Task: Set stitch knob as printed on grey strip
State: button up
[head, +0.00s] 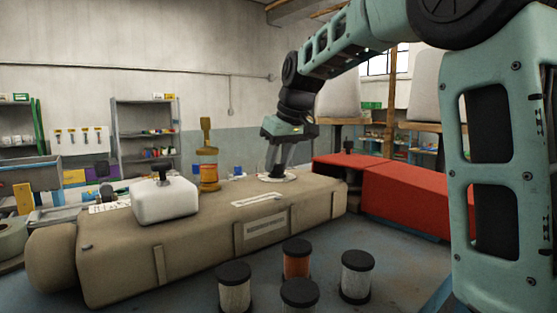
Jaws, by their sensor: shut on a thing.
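My gripper (276,160) points down over the right end of the long tan sack-like bench. Its fingers are shut at a round white dial plate (268,179) on the bench top. The stitch knob between the fingers is mostly hidden, so its setting cannot be read. A pale printed strip (258,200) lies on the bench top near its front edge, to the left of the dial. A greyer printed panel (265,230) is on the bench's front face. The print on both is too small to read, and I cannot tell which is the grey strip.
A white padded block (165,203) with a black knob sits on the bench's left part. An amber bottle-like thing (208,170) stands behind it. Several black-lidded spools (297,260) stand in front. A red padded block (405,195) lies to the right.

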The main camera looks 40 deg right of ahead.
jog(key=shift+d+n, duration=0.1)
jog(key=shift+n, duration=0.2)
jog(key=n+y+b, duration=0.1)
jog(key=n+b, duration=0.1)
jog(key=n, duration=0.1)
jog(key=shift+d+f, duration=0.1)
jog(key=shift+d, duration=0.05)
jog(key=n+g+y, duration=0.1)
jog(key=n, duration=0.2)
jog(key=n+y, duration=0.1)
jog(key=n, duration=0.1)
jog(key=shift+w+n+g+b, duration=0.15)
jog(key=shift+n+g+b, duration=0.2)
jog(key=shift+n+g, duration=0.05)
jog(key=n+g, duration=0.1)
jog(key=n, duration=0.1)
jog(key=n+y+p, duration=0.1)
jog(key=n, duration=0.2)
jog(key=shift+w+d+r+n+g, duration=0.1)
jog(key=shift+w+r+n+g, duration=0.1)
jog(key=shift+n+g, duration=0.15)
jog(key=shift+n+g+p, duration=0.6)
jog(key=shift+n+g, duration=0.35)
jog(key=shift+n, duration=1.2)
jog(key=o, duration=1)
jog(key=shift+f, duration=0.1)
